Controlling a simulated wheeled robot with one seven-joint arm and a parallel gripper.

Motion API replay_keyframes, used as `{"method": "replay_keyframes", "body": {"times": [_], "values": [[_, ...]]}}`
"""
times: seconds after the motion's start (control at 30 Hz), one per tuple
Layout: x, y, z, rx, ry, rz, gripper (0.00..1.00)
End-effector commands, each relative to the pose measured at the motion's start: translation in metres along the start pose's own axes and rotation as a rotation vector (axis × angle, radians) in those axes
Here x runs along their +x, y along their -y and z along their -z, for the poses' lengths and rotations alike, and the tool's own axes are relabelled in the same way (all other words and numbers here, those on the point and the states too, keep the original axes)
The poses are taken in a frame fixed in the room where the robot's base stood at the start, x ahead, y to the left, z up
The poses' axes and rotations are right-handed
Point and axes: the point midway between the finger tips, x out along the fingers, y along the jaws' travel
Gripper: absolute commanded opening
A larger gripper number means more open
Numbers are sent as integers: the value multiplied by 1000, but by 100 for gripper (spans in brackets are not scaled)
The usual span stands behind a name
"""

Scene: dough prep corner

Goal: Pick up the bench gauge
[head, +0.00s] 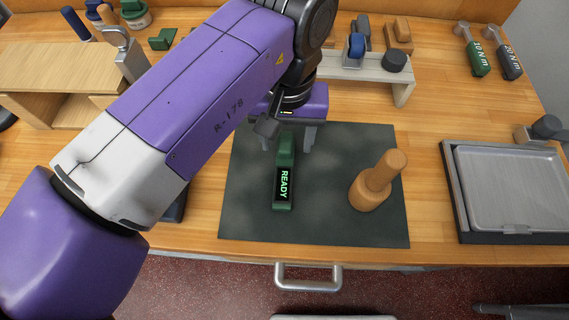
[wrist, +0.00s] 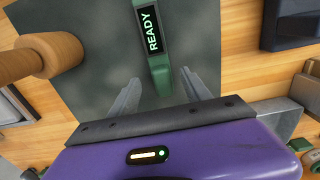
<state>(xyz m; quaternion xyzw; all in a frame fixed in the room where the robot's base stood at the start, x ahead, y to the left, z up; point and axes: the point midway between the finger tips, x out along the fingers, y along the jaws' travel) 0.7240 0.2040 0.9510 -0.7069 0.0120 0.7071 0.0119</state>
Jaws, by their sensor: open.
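The bench gauge (head: 284,172) is a slim green device with a black display reading READY. It lies on a dark grey mat (head: 325,215) on the wooden bench. In the wrist view the gauge (wrist: 153,40) runs down from the top edge, and its lower end shows between my two fingers. My gripper (head: 289,140) is open and empty at the far end of the gauge. In the wrist view my gripper (wrist: 160,82) shows gaps between both fingers and the gauge. I cannot tell how high the fingers are above the mat.
A wooden pestle-like tool (head: 378,180) stands on the mat to the right of the gauge. A metal tray (head: 510,190) lies further right. A low grey rack (head: 372,72) stands behind the mat. The mat's front part is clear.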

Motion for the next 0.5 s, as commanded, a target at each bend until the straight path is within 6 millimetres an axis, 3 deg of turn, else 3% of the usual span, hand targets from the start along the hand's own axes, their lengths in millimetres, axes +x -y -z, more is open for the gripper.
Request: {"method": "replay_keyframes", "body": {"times": [0.03,0.2,0.5], "values": [[12,2,-1,0,0,2,56],[30,3,-3,1,0,2,56],[35,2,-3,0,0,0,56]]}}
